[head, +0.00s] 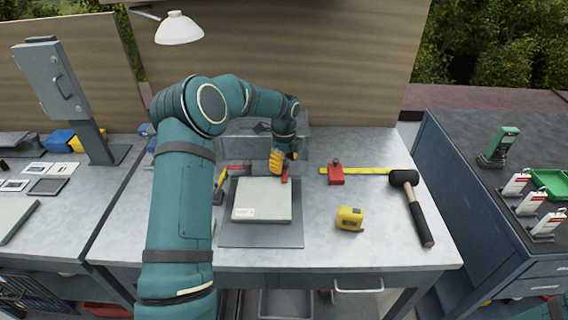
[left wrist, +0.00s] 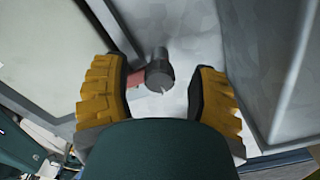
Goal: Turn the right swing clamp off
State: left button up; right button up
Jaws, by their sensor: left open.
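The right swing clamp shows in the left wrist view as a dark round post (left wrist: 160,72) with a red arm (left wrist: 137,78) reaching left from it. In the head view only a bit of its red part (head: 285,174) shows beside my left gripper (head: 278,161); the rest is hidden. My left gripper, with yellow fingers, is open; in the left wrist view (left wrist: 165,95) the post lies between its fingertips. I cannot tell whether they touch it. A pale flat box (head: 262,199) lies on a grey plate (head: 262,236) in front of the clamp. My right gripper is out of view.
A grey box-like housing (head: 318,143) stands behind the clamp. On the bench to the right are a red block (head: 335,176), a yellow strip (head: 368,171), a yellow tape measure (head: 349,219) and a hammer (head: 418,212).

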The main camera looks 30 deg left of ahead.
pick_arm(q)
grip_shut()
jog(key=shift+n, duration=0.4)
jog(key=n+p, duration=0.1)
jog(key=n, duration=0.2)
jog(key=shift+p, duration=0.3)
jog(key=n+p, duration=0.1)
jog(key=n, duration=0.2)
jog(key=shift+s+n, duration=0.1)
jog(key=shift+n, duration=0.2)
jog(key=n, duration=0.5)
jog(key=shift+p, duration=0.4)
jog(key=n, duration=0.5)
jog(key=shift+s+f, duration=0.1)
jog(key=shift+f, duration=0.05)
jog(key=shift+d+n+p, duration=0.1)
jog(key=shift+n+p, duration=0.2)
